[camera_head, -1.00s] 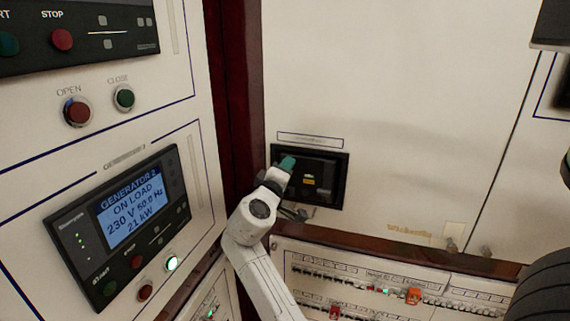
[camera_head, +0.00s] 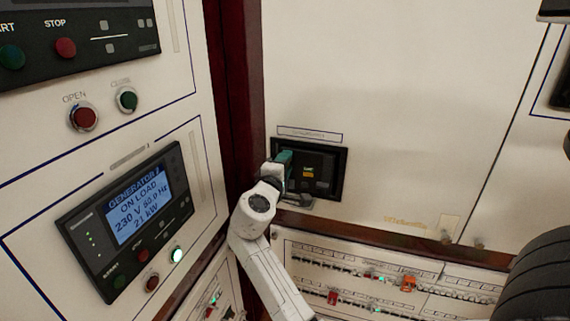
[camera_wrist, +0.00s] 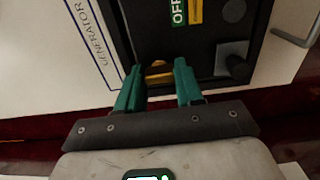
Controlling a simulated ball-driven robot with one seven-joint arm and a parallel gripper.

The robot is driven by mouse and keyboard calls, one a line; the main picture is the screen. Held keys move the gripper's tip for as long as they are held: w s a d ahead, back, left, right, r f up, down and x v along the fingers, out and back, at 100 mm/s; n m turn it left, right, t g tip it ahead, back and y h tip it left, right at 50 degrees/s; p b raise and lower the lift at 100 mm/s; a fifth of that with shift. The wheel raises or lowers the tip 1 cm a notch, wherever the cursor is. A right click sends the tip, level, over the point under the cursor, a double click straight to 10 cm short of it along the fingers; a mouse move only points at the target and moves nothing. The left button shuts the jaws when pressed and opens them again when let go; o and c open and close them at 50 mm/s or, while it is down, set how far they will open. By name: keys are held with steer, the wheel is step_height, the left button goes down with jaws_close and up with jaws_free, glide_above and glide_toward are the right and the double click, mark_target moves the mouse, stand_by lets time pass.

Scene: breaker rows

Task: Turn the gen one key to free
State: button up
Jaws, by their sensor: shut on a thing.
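A black breaker unit (camera_head: 328,165) is set in the white wall panel in the head view. It fills the upper middle of the wrist view (camera_wrist: 160,38), beside a label strip starting "GENERATOR" (camera_wrist: 98,48), whose number I cannot read. A green "OFF" marking (camera_wrist: 179,13) shows on it. My gripper (camera_wrist: 158,70) has two teal fingers shut on a small brass-coloured key (camera_wrist: 158,74) at the unit's near edge. Its turned position is hard to tell. In the head view my gripper (camera_head: 285,160) is at the unit's left side and hides that part.
A Generator 2 display (camera_head: 138,208) reading "ON LOAD" is on the left panel, with OPEN (camera_head: 83,117) and CLOSE (camera_head: 126,99) buttons above. Breaker rows (camera_head: 370,280) lie below. A grey block (camera_wrist: 232,62) protrudes beside my fingers, with a bent metal handle (camera_wrist: 300,30) beyond.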

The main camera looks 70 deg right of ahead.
steer(key=o, duration=1)
steer(key=shift+o, duration=0.2)
steer(key=a+b, duration=0.2)
steer(key=a, duration=0.9)
steer(key=shift+s, duration=0.4)
steer(key=shift+f, duration=0.15)
